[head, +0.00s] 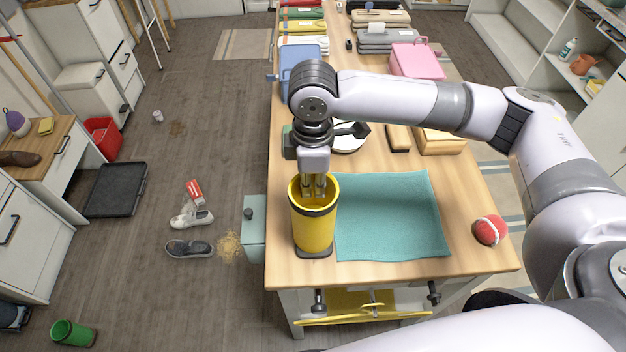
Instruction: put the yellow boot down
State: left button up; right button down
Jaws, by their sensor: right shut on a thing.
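The yellow boot (314,230), with a dark band near its top and a dark sole, stands upright at the near left of the wooden table (470,268). It is beside the left edge of a teal mat (392,217). My right gripper (318,190) points straight down into the boot's open top and is shut on it. The fingertips are partly hidden inside the opening. Whether the sole rests fully on the table is hard to tell. My left gripper does not show.
A red ball (490,230) lies right of the mat. A blue bin (300,68), a pink box (416,60) and folded cloths (388,40) fill the table's far part. Shoes (190,248) and a black tray (116,190) lie on the floor at left.

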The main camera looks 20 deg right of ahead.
jog(key=c, duration=1.7)
grip_release()
jog(key=shift+d+f, duration=0.1)
jog(key=shift+f, duration=0.1)
jog(key=shift+r, duration=0.15)
